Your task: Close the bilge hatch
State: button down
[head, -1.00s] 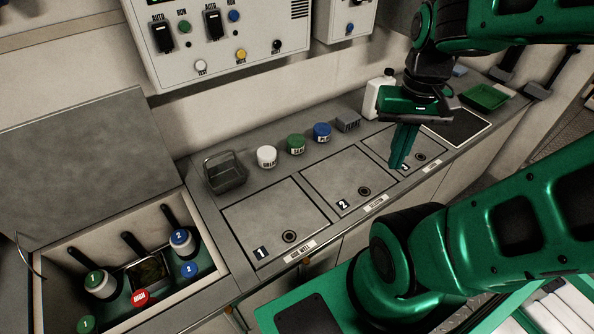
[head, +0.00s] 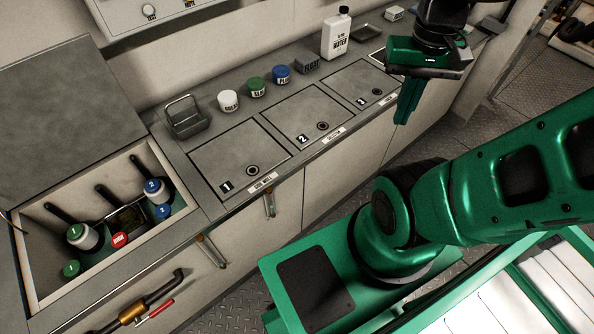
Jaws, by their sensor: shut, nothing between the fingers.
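Three flat grey hatches lie flush and shut in the counter: number 1 (head: 238,160), number 2 (head: 305,118) and number 3 (head: 358,86). Each has a round dark fitting near its front edge. Small labels on the front edge are too small to read surely, so I cannot tell which hatch is the bilge hatch. At the left, a large grey lid (head: 70,110) stands open behind an open well (head: 28,255). My gripper (head: 403,118) points down, its green fingers together and empty. It appears right of hatch 3, across the counter's front edge, apart from the hatches.
The well holds several capped bottles, including a blue-capped one (head: 154,187). A brass-fitted pipe (head: 140,308) is on the lower front.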

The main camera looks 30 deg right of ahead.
aim_at(64, 110)
jog(key=u, duration=0.45)
jog(key=k, duration=1.35)
jog(key=u, duration=0.85)
jog(key=i, duration=2.1)
jog(key=z, duration=0.5)
